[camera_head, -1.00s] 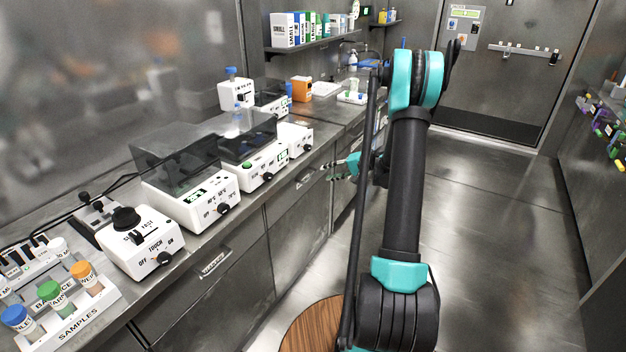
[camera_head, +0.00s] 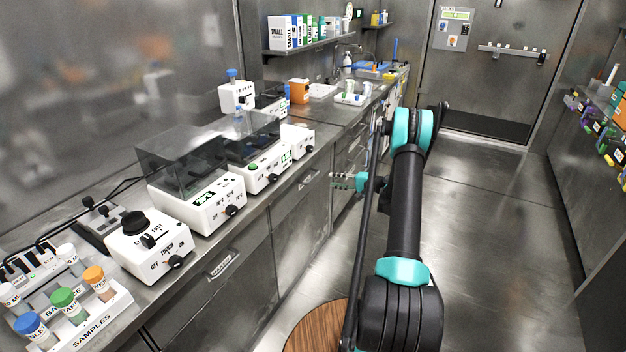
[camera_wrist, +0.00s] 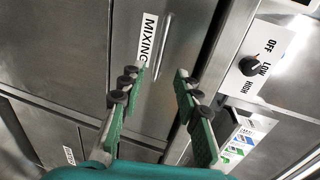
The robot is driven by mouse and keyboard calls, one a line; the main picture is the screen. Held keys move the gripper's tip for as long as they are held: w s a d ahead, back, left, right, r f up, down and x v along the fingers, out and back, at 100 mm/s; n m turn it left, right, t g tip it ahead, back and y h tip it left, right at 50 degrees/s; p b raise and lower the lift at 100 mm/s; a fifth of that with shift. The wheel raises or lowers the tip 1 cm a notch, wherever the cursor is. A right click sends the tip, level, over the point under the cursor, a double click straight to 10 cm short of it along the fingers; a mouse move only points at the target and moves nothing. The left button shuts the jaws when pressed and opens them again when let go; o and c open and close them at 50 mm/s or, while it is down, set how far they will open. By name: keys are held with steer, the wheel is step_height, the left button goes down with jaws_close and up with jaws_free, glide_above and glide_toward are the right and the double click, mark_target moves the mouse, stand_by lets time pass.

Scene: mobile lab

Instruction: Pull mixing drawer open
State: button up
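The mixing drawer (camera_wrist: 185,25) is a grey metal front with a white "MIXING" label (camera_wrist: 149,38) and a slim bar handle (camera_wrist: 164,48), seen at the top middle of the wrist view. The drawer looks shut. My gripper (camera_wrist: 156,74) is open, its two green fingers with dark pads pointing at the drawer front. The fingertips lie on either side of the handle line, and nothing is between them. The remaining distance to the handle is hard to judge. In the head view my gripper (camera_head: 343,181) is beside the cabinet fronts, below the counter edge.
The counter (camera_head: 205,252) runs along the left with several white devices, a "SAMPLES" rack (camera_head: 90,325) and bottles. In the wrist view a white panel with a knob (camera_wrist: 249,65) is at the right. The floor (camera_head: 490,220) on the right is clear up to the door.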

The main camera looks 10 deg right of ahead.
mark_target(313, 177)
steer(key=x, duration=1.1)
steer(key=shift+w+a, duration=0.25)
steer(key=shift+a, duration=0.1)
steer(key=shift+c, duration=0.4)
jaws_close()
